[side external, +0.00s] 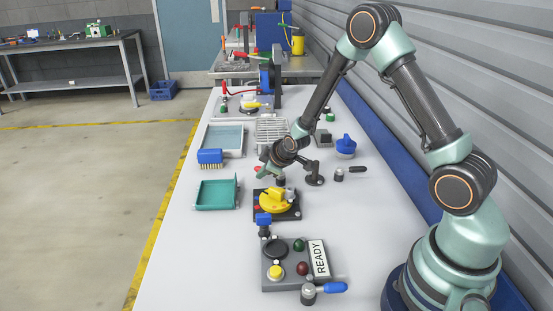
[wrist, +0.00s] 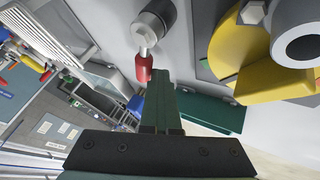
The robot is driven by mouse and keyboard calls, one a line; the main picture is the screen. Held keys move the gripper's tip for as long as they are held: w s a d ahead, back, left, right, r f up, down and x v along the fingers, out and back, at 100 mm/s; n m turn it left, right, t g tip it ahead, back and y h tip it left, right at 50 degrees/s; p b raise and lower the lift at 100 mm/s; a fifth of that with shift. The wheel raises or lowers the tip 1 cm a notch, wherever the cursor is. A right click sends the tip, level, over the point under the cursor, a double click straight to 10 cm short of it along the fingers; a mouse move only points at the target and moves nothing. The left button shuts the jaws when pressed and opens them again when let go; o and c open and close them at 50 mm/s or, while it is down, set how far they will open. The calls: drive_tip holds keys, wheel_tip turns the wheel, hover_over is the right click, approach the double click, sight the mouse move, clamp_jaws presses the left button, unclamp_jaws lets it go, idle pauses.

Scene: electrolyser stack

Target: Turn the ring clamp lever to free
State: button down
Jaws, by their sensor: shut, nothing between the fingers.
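A short lever with a red grip (wrist: 143,68) sits on a round grey post (wrist: 157,17) in the wrist view. Its grip points toward my gripper (wrist: 162,90). My gripper is shut and empty, its tip just beside the end of the red grip; I cannot tell whether they touch. In the side external view my gripper (side external: 269,170) is low over the bench, behind the yellow rotary handle, and largely hides the red-gripped lever. No label shows that names it as the ring clamp lever.
A yellow rotary handle (side external: 275,201) stands close by on a dark base. A black-handled lever (side external: 350,170) and a blue knob (side external: 345,146) are to the right. A teal tray (side external: 215,196) lies left. A panel marked READY (side external: 319,258) and a blue-handled lever (side external: 328,288) are in front.

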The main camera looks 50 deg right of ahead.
drive_tip(key=shift+w+d+r, duration=0.1)
drive_tip(key=shift+w+d, duration=0.6)
drive_tip(key=shift+s, duration=0.15)
idle(1.3)
drive_tip(key=shift+s, duration=0.65)
drive_tip(key=s+a+r+m, duration=0.1)
drive_tip(key=s+a+r, duration=0.25)
drive_tip(key=r, duration=0.25)
drive_tip(key=s+a+r+m+g, duration=0.1)
drive_tip(key=s+a+r, duration=0.1)
drive_tip(key=s+r, duration=0.3)
drive_tip(key=s+a+r+m, duration=0.1)
drive_tip(key=s+a+r, duration=0.15)
drive_tip(key=r, duration=0.45)
drive_tip(key=s+r+m, duration=0.1)
drive_tip(key=s+r, duration=0.1)
drive_tip(key=s, duration=0.3)
drive_tip(key=s+a+r+m+g+y, duration=0.1)
drive_tip(key=s+r+m, duration=0.1)
drive_tip(key=s, duration=0.4)
drive_tip(key=shift+s+a+r, duration=0.25)
drive_tip(key=shift+r, duration=0.25)
